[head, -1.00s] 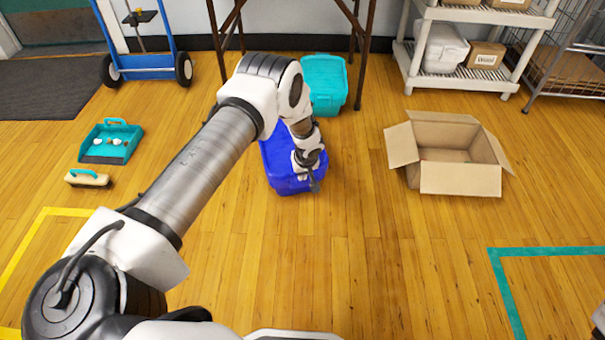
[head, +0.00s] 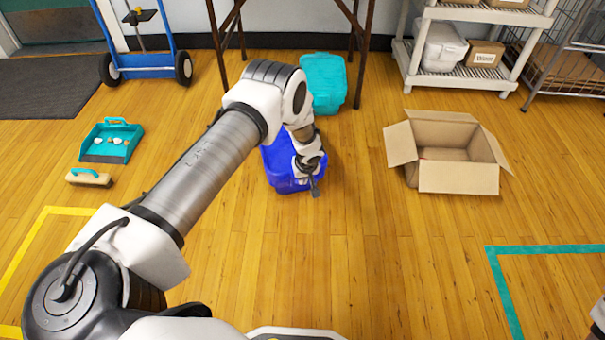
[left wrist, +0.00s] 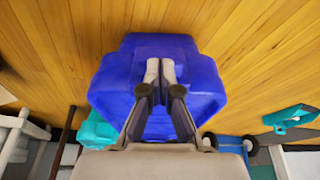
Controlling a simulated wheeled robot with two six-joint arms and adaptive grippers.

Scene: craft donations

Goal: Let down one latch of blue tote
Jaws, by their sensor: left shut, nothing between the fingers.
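The blue tote (head: 283,181) stands on the wooden floor in the middle of the head view, partly hidden behind my left arm. Its blue top (left wrist: 207,85) fills the middle of the left wrist view. My left gripper (head: 316,191) is at the tote's near right side in the head view. In the left wrist view its fingertips (left wrist: 160,70) are together, with nothing between them, over the tote's edge side. I cannot tell whether they touch it. The latches cannot be made out. My right gripper is not in view.
A teal tote (head: 325,84) stands just behind the blue one, near dark table legs. An open cardboard box (head: 458,178) stands to the right with something small and reddish inside. A teal dustpan (head: 110,143) and a brush (head: 88,178) lie left. The near floor is clear.

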